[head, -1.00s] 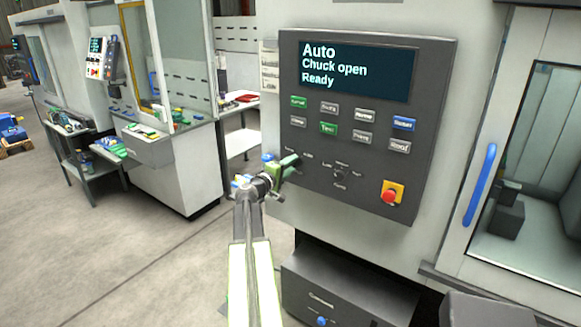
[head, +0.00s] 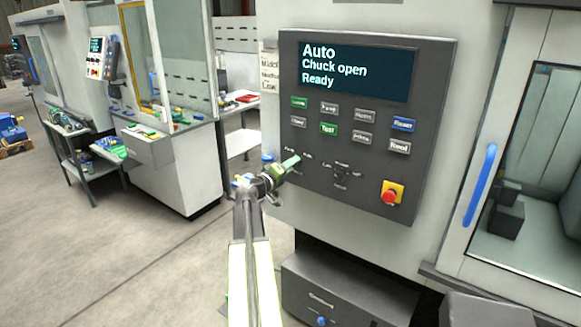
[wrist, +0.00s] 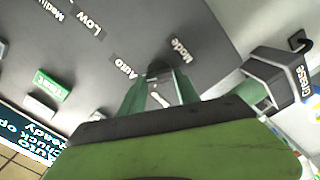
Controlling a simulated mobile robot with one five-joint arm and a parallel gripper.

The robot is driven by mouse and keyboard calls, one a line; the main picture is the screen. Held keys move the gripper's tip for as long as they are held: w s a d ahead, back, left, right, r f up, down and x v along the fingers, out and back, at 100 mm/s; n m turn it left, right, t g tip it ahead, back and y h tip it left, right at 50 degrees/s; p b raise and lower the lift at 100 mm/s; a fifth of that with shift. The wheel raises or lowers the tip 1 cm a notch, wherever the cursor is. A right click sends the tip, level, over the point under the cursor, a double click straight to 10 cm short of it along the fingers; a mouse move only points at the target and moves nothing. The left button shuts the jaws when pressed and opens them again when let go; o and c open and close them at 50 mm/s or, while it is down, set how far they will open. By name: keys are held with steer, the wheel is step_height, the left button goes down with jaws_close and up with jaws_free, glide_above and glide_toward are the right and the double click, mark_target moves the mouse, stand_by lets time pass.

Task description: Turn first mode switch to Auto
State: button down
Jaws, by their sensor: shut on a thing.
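The control panel (head: 360,175) fills the middle of the head view, with a display (head: 358,72) reading "Auto", "Chuck open", "Ready". My gripper (head: 293,161) is at the panel's lower left. In the wrist view its green fingers (wrist: 161,88) are shut on the mode switch (wrist: 158,68), a dark knob between the "Auto" and "Mode" labels. The fingers hide most of the knob, so its pointer direction cannot be read. The head view hides the knob behind my gripper.
A second knob (head: 341,176) and a red emergency stop button (head: 390,194) are on the panel to the right of my gripper. A grey part marked like "Grease" (wrist: 282,82) lies close at right in the wrist view. Open floor is at left.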

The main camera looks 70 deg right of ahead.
steer(key=c, duration=0.9)
jaws_free()
steer(key=v, duration=1.7)
steer(key=shift+a, duration=0.2)
steer(key=shift+w, duration=0.1)
